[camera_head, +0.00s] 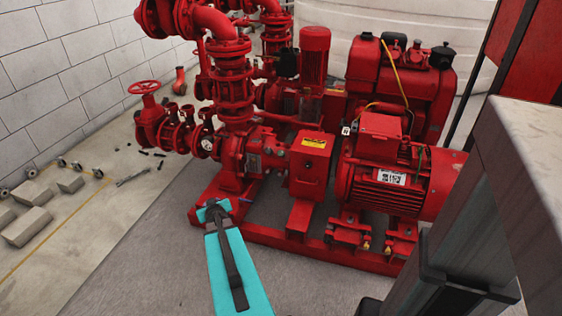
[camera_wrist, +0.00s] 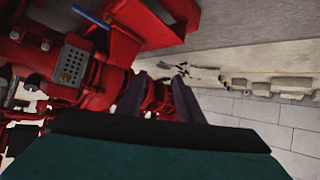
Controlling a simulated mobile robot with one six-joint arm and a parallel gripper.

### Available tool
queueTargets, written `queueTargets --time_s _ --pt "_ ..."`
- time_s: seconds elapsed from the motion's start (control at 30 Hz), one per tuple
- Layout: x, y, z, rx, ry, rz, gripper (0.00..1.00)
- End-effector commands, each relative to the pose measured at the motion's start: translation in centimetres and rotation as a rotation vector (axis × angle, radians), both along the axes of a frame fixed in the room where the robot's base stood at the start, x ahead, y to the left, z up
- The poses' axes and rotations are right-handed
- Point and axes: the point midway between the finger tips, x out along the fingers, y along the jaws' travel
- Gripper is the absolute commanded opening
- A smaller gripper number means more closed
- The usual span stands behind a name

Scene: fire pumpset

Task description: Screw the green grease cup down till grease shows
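I cannot make out the green grease cup in either view. The red pump (camera_head: 240,160) stands on a red base frame at the middle of the head view. My gripper (camera_head: 214,208), on a teal arm, is in front of the pump's lower left side. In the wrist view its two dark fingers (camera_wrist: 160,92) stand apart, with red pipework visible between them and nothing held. Also in the wrist view, a blue rod (camera_wrist: 91,17) shows at the top and a grey perforated plate (camera_wrist: 71,66) on red metal at the left.
A red motor (camera_head: 385,188) sits right of the pump, with a red engine (camera_head: 400,85) behind. A grey cabinet-like block (camera_head: 535,150) fills the right side. Grey blocks (camera_head: 28,226) and small loose parts lie on the left floor. Grey floor (camera_head: 130,250) is clear at front left.

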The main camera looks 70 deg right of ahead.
Motion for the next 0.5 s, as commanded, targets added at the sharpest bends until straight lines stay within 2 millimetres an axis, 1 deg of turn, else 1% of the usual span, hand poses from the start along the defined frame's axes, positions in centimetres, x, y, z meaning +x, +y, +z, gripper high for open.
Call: queueTargets --time_s 0.03,0.1,0.27,0.3,0.37,0.5 --pt "-0.8 -1.9 -0.6 -0.030 -0.019 -0.026 0.33" --pt "-1.9 -4.1 -0.3 -0.070 -0.043 -0.057 0.33" --pt "-4.9 -8.9 0.7 -0.165 -0.094 -0.128 0.33" --pt "-5.8 -10.0 0.9 -0.191 -0.104 -0.148 0.33" --pt "-7.2 -11.7 1.3 -0.229 -0.119 -0.179 0.33" --pt "-10.6 -15.4 2.3 -0.316 -0.152 -0.246 0.33"
